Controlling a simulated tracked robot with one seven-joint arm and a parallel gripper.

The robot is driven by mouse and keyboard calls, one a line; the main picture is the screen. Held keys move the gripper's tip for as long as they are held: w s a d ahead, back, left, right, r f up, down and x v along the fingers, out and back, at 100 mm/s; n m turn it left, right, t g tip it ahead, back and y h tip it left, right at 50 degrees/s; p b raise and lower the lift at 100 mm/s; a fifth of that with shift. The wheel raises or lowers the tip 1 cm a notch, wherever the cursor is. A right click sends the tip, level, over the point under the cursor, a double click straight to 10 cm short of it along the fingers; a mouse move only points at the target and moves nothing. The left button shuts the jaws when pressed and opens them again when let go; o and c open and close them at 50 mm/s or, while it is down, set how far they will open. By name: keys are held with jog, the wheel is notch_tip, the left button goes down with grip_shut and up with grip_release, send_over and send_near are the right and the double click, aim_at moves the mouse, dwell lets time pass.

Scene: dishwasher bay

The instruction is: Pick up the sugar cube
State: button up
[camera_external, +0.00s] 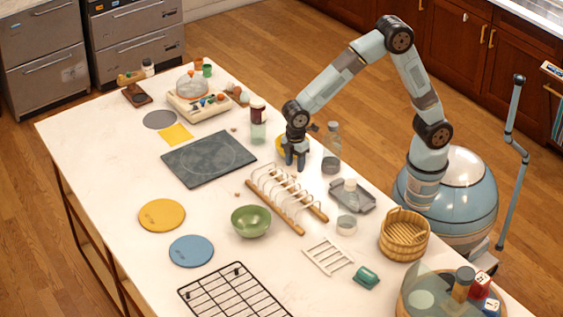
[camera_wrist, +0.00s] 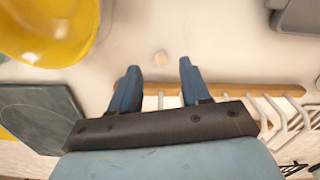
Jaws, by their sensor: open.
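A small pale, roughly cube-shaped piece (camera_wrist: 160,58), which looks like the sugar cube, lies on the white counter in the wrist view. It shows just beyond the gap between the two blue fingertips of my gripper (camera_wrist: 159,67). The fingers are apart and nothing is held between them. In the external view my gripper (camera_external: 294,165) points down, low over the counter, between the yellow bowl and the toast rack. I cannot clearly make out the sugar cube there.
A yellow bowl (camera_wrist: 45,30) is at the left and a grey tray (camera_wrist: 298,15) at the upper right. The wooden toast rack (camera_external: 276,205) stands close by my gripper. A dark slate board (camera_external: 208,158) lies left. Glass jars (camera_external: 333,135) stand to the right.

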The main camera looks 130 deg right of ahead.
jog(key=shift+w+f, duration=0.1)
jog(key=shift+f, duration=1.9)
grip_shut()
